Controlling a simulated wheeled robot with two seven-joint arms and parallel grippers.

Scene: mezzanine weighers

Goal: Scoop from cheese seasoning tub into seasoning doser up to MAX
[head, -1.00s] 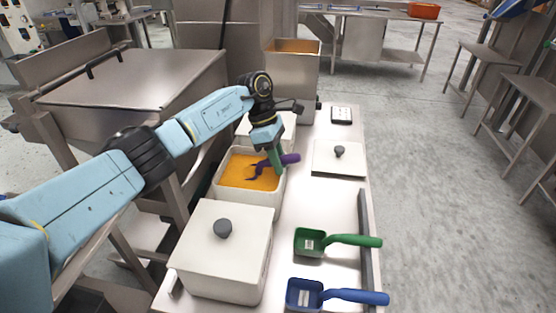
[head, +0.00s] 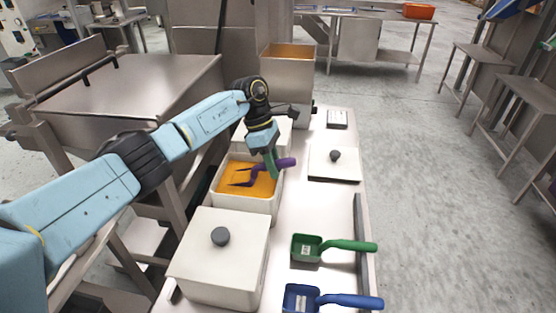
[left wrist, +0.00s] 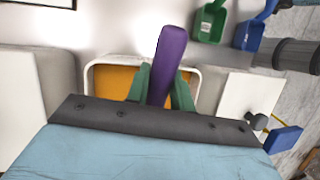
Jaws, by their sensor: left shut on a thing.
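The open white tub (head: 248,205) holds orange-yellow seasoning (head: 258,183). My left gripper (head: 271,163) is above the tub, shut on the purple scoop (head: 285,163). The scoop's bowl is down at the seasoning and partly sunk or dark against it; how full it is I cannot tell. In the left wrist view the purple handle (left wrist: 168,62) stands between the green fingers, with the tub (left wrist: 186,74) behind. A steel hopper box with an orange-yellow inside (head: 288,76) stands behind the tub; it may be the doser. I see no MAX mark. My right gripper is not in view.
A lidded white tub (head: 218,260) stands in front of the open tub. A green scoop (head: 308,248) and a blue scoop (head: 300,298) lie on the bench at right. A flat lid with a knob (head: 334,166) lies further back. The bench between is clear.

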